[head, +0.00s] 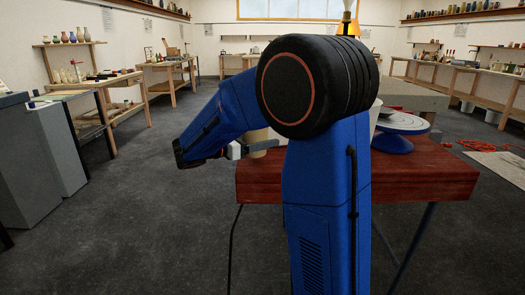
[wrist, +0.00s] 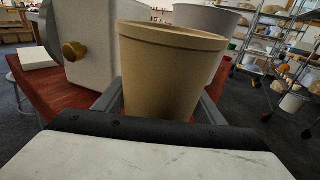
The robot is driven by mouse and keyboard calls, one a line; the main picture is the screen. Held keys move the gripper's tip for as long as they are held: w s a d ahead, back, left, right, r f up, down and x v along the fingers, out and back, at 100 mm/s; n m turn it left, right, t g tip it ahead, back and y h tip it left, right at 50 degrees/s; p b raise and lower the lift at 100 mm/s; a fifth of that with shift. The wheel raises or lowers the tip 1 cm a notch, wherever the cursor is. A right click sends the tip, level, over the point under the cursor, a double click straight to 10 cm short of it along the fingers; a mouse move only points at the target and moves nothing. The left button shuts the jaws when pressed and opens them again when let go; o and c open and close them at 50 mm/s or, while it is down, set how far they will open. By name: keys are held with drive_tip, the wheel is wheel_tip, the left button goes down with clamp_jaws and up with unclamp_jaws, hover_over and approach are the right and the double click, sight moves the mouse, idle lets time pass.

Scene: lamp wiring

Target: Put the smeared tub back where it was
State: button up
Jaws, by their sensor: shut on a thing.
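A tan, tapered tub (wrist: 168,72) stands upright between the fingers of my gripper (wrist: 160,108) in the wrist view. My gripper is shut on it. I cannot make out a clear smear on the side that shows. In the head view the tub (head: 257,140) is partly hidden behind my arm, by the left end of the red wooden table (head: 420,182). My gripper (head: 250,149) reaches across it there. Whether the tub touches the tabletop, I cannot tell.
A pale box with a brass knob (wrist: 74,51) stands left of the tub, and a white bucket (wrist: 212,22) is behind it. A wheel with a blue base (head: 393,141) is on the table's right. Wire shelving (wrist: 268,50) stands beyond. Open floor lies left of the table.

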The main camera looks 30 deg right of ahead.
drive_tip(key=shift+f, duration=1.8)
drive_tip(key=shift+f, duration=0.1)
drive_tip(key=o, duration=1.4)
drive_tip(key=shift+c, duration=0.2)
drive_tip(key=shift+a, duration=0.25)
drive_tip(key=a, duration=1.1)
drive_tip(key=shift+w+a+r, duration=0.15)
drive_tip(key=shift+a+r, duration=0.15)
drive_tip(key=shift+r, duration=0.1)
